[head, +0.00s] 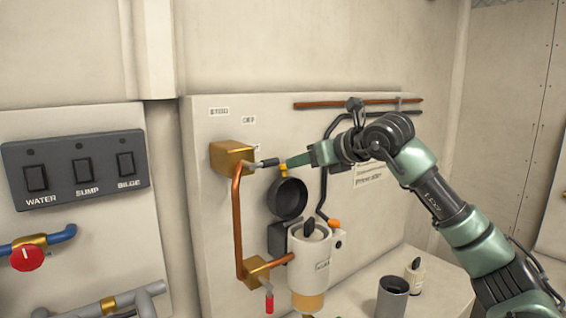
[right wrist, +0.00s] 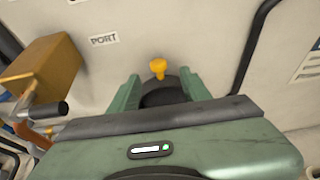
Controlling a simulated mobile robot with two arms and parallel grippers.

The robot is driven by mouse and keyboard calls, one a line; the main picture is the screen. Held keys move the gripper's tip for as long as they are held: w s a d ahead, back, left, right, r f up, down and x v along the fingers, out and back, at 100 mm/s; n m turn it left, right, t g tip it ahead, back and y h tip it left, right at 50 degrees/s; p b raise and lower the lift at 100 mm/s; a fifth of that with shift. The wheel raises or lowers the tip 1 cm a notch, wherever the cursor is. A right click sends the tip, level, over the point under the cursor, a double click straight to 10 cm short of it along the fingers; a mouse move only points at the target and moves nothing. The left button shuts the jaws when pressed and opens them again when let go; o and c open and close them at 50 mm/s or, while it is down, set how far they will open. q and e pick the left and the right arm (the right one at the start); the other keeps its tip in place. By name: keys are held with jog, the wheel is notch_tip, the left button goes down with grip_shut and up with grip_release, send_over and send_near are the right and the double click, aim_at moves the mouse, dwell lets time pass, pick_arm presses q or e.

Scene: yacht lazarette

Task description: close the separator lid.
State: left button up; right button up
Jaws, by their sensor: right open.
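The separator (head: 309,268) is a white cylinder with an amber bottom, mounted on the wall panel. Its round dark lid (head: 288,198) stands raised, tilted up above the open top. A yellow knob (head: 283,168) sits at the lid's upper edge; it also shows in the right wrist view (right wrist: 158,68). My right gripper (head: 292,160) is open beside the knob and the lid's upper edge. In the right wrist view its two fingers stand on either side of part of the dark lid (right wrist: 162,94); contact cannot be told. My left gripper is not in view.
A brass block (head: 231,157) with a black-handled lever (head: 265,163) and a copper pipe (head: 237,220) stand just left of the lid. A dark hose (head: 323,185) runs to the right.

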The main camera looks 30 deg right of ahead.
aim_at(289, 178)
jog(key=p+x, duration=0.2)
jog(key=x, duration=0.4)
jog(key=shift+a, duration=0.15)
jog(key=shift+w+f, duration=0.1)
jog(key=shift+w, duration=0.05)
jog(key=c, duration=1)
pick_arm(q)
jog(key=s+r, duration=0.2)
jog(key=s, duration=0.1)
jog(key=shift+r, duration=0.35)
pick_arm(e)
grip_shut()
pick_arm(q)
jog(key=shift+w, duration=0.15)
